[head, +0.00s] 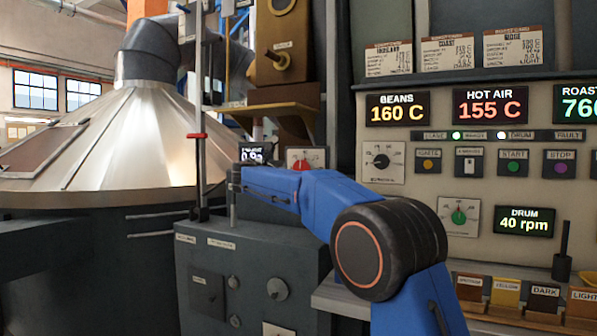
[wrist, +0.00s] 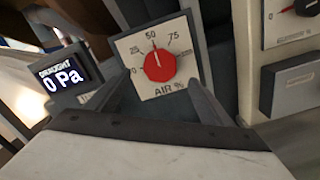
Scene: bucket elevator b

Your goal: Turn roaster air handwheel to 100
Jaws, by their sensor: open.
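The roaster air handwheel is a round red knob (wrist: 160,66) on a white square dial plate marked "AIR %". Its white pointer line stands near the 50 mark. The marks 50 and 75 can be read; the 100 mark is not clearly readable. In the head view, the red knob (head: 302,163) shows just above my blue arm, which hides the lower part of its plate. My gripper (wrist: 154,98) is open, its two grey fingers spread wide below and to either side of the dial plate. Nothing is between them, and they appear apart from the knob.
A draught display (wrist: 65,78) reading 0 Pa sits left of the dial. A grey box (wrist: 290,88) and another panel dial are at right. In the head view, the roaster control panel (head: 480,80) fills the right, and a metal hood (head: 120,140) stands left.

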